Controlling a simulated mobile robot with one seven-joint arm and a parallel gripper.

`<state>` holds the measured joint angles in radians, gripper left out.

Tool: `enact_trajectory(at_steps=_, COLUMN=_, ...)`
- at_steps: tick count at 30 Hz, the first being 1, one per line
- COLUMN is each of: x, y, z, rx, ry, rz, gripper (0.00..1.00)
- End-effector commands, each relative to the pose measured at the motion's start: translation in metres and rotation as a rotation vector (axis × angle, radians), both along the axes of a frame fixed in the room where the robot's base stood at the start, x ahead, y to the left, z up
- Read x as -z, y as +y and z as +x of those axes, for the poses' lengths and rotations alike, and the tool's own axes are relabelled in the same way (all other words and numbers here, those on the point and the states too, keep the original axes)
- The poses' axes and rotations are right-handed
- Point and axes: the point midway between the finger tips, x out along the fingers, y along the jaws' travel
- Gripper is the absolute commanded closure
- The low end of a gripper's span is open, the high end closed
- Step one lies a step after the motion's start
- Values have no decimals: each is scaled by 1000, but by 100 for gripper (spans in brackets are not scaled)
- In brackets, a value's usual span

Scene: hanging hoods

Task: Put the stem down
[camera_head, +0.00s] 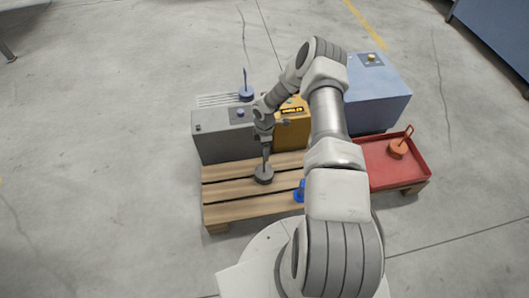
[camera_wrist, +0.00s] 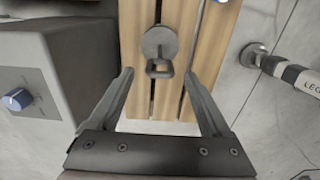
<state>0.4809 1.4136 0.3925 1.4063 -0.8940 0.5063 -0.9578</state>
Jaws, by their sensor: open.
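The stem is a grey round disc with an upright rod and loop handle (camera_head: 264,174). It stands on the wooden pallet (camera_head: 226,212), near its middle. It also shows in the wrist view (camera_wrist: 160,42), with its loop pointing toward me. My gripper (camera_head: 265,143) is directly above it in the head view. In the wrist view my gripper (camera_wrist: 160,76) is open, with one finger on each side of the loop and visible gaps between. The fingertips are small in the head view.
A grey box (camera_head: 222,143), a yellow box (camera_head: 292,133) and a blue box (camera_head: 377,90) stand behind. A red tray (camera_head: 418,165) holds an orange handled disc (camera_head: 398,148). A blue object (camera_head: 299,191) is partly hidden by my arm.

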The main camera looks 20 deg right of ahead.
Motion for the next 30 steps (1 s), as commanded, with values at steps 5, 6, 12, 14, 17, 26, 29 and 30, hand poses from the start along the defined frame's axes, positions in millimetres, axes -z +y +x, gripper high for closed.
enact_trajectory(at_steps=5, x=-44, y=-1, z=0, rx=1, ry=-1, rz=-1, gripper=18)
enact_trajectory(at_steps=6, x=-51, y=0, z=0, rx=0, ry=0, rz=-1, gripper=18)
enact_trajectory(at_steps=12, x=-72, y=0, z=0, rx=0, ry=0, rz=0, gripper=18)
enact_trajectory(at_steps=14, x=-76, y=0, z=0, rx=2, ry=-1, rz=-1, gripper=18)
enact_trajectory(at_steps=17, x=-94, y=-2, z=5, rx=17, ry=-9, rz=-16, gripper=18)
enact_trajectory(at_steps=26, x=-219, y=-4, z=16, rx=178, ry=-69, rz=-110, gripper=18)
enact_trajectory(at_steps=29, x=-263, y=-2, z=12, rx=249, ry=-96, rz=-137, gripper=18)
enact_trajectory(at_steps=30, x=-281, y=0, z=9, rx=280, ry=-109, rz=-146, gripper=18)
